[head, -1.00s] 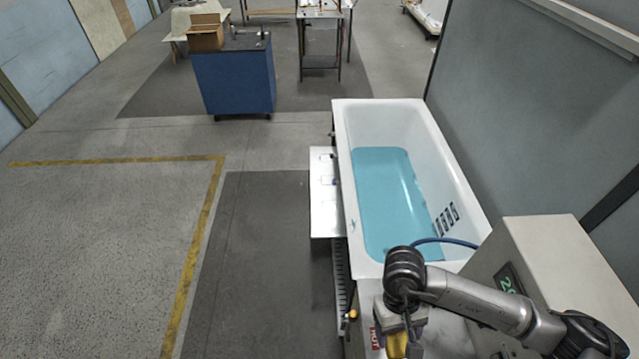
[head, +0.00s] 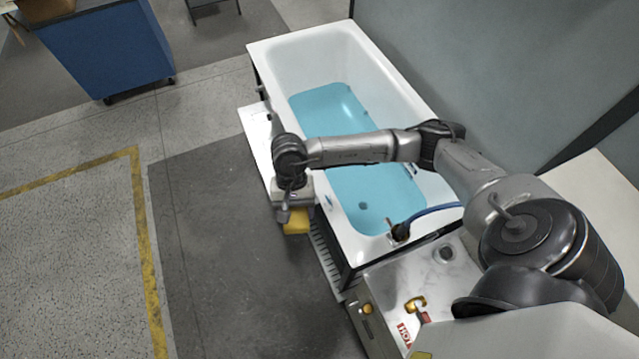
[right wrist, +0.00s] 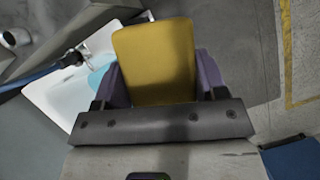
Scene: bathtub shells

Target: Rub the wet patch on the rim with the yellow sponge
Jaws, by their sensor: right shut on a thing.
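The yellow sponge (head: 297,222) is held in my right gripper (head: 293,209), beside the left long side of the white bathtub, over the gap between tub and floor. In the right wrist view the sponge (right wrist: 155,62) fills the space between the two purple fingers, which are shut on it. The tub's white rim (head: 347,238) shows just right of the sponge, and the sponge appears apart from it. A small bluish mark (head: 328,201) shows on the tub's left side; I cannot tell whether it is the wet patch. My left gripper is not in view.
Blue water (head: 375,200) lies in the tub. A blue hose (head: 432,211) crosses its near end, by a counter with a brass tap (head: 415,304). A white side shelf (head: 258,140) runs along the tub's left side.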

